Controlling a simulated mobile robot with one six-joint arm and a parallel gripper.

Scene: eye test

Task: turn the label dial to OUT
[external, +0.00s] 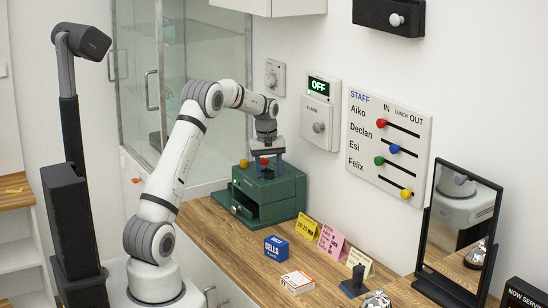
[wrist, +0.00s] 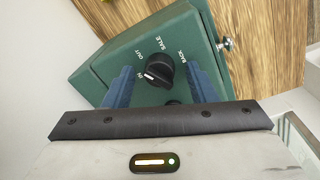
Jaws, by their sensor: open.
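The label dial (wrist: 160,70) is a round black knob on the green box in the wrist view. The words IN, OUT, SALE and BACK are printed around it. Its white mark points toward IN. My gripper (wrist: 158,82) is open, with one blue finger on each side of the dial; I cannot tell whether they touch it. In the external view my gripper (external: 266,157) points down over the top of the green box (external: 281,197), and the dial cannot be made out there.
A yellow knob (external: 244,163) and a red knob (external: 264,160) show at the box top. A drawer (external: 246,208) is partly open. Cards, a blue box (external: 276,249) and a white-and-orange box (external: 297,282) stand to the right. A mirror (external: 424,233) stands farther right.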

